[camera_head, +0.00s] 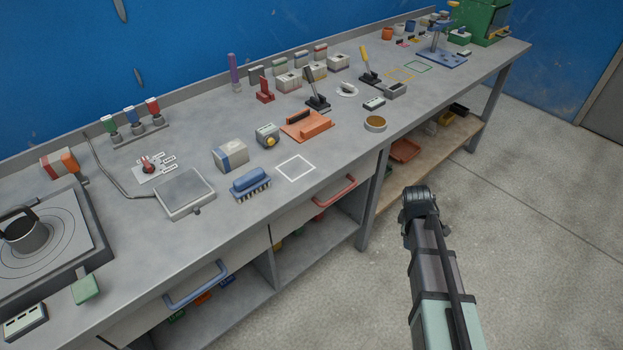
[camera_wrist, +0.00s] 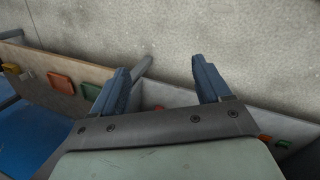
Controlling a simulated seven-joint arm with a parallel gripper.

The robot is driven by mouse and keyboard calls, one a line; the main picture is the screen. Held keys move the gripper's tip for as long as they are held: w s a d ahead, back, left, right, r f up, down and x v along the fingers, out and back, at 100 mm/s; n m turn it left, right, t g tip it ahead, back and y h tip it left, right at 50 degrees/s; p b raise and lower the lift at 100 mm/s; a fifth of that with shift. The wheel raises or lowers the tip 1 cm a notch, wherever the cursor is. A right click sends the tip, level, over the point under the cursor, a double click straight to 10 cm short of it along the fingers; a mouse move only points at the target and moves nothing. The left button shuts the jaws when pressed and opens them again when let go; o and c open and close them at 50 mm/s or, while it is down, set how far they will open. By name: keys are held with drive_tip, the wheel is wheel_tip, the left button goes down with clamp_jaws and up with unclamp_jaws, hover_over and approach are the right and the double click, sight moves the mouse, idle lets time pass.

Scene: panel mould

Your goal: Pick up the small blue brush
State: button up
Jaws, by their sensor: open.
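The small blue brush (camera_head: 251,181) lies on the grey workbench (camera_head: 225,120) near its front edge, in the head view. It has a blue rounded back on top and dark bristles below. My gripper is open and empty; its two blue fingers (camera_wrist: 163,82) stand apart in the wrist view. In the head view my arm (camera_head: 432,262) is at the right, out in front of the bench and well away from the brush. The fingertips are hard to make out there. The brush does not show in the wrist view.
A blue drawer handle (camera_head: 196,286) and a red one (camera_head: 335,191) jut from the bench front.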

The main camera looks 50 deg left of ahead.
drive_tip(key=s+a+r+n+t+y, duration=0.25)
drive_tip(key=a+r+n, duration=0.25)
drive_tip(key=a+r, duration=0.85)
wheel_tip(320, 180, up, 20)
drive_tip(key=n+g+h, duration=0.2)
drive_tip(key=n+g, duration=0.4)
drive_tip(key=n, duration=0.3)
hover_over(248, 175)
wheel_tip(248, 175, down, 8)
drive_tip(key=shift+w+a+r, duration=0.1)
drive_tip(key=shift+a, duration=0.05)
drive_tip(key=shift+d+f, duration=0.15)
drive_tip(key=shift+f, duration=1.2)
drive_tip(key=shift+d+f, duration=0.1)
drive_tip(key=shift+f, duration=1.25)
drive_tip(key=c, duration=1.2)
